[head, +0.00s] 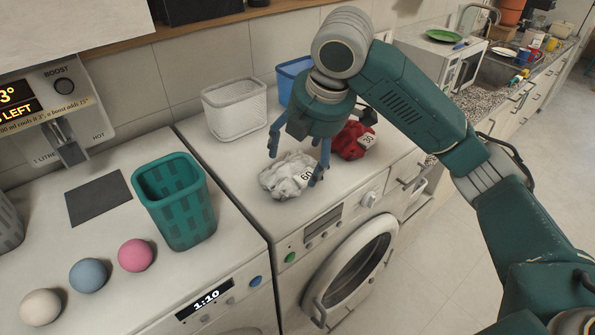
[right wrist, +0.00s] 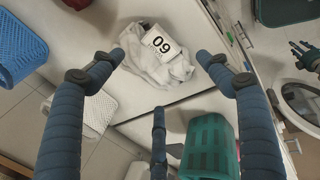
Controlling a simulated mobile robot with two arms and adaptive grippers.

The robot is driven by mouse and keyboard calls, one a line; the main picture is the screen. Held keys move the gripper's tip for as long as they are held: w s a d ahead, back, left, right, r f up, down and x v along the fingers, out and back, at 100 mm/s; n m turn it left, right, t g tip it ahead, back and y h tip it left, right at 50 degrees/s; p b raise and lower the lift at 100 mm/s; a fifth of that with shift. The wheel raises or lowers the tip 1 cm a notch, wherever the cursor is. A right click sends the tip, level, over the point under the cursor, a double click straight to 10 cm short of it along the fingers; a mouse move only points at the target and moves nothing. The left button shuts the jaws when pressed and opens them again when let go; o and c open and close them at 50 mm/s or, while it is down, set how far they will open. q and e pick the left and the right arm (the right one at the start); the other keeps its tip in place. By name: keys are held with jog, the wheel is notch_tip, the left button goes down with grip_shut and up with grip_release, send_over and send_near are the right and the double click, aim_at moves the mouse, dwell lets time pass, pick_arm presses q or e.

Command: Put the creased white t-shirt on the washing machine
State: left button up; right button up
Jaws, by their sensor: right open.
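The creased white t-shirt (head: 281,178) lies crumpled on top of the right-hand front-loading machine (head: 262,224), with a numbered tag on it. My right gripper (head: 298,158) hangs over it from above, fingers apart on either side. In the right wrist view the t-shirt (right wrist: 146,68) lies between and beyond the open fingertips (right wrist: 160,56); I cannot tell whether they touch it. Another machine (head: 110,285), with a 1:10 display, stands to the left. Which is the washing machine I cannot tell. What looks like my left gripper (right wrist: 305,55) shows small at the right wrist view's edge.
A red tagged garment (head: 352,141) lies just behind my right gripper. A white basket (head: 235,108) and a blue basket (head: 291,80) stand at the back. A teal basket (head: 176,200) and three balls (head: 88,275) are on the left machine, whose front has free room.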

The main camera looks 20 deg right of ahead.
jog(key=v, duration=0.6)
dwell(0.4)
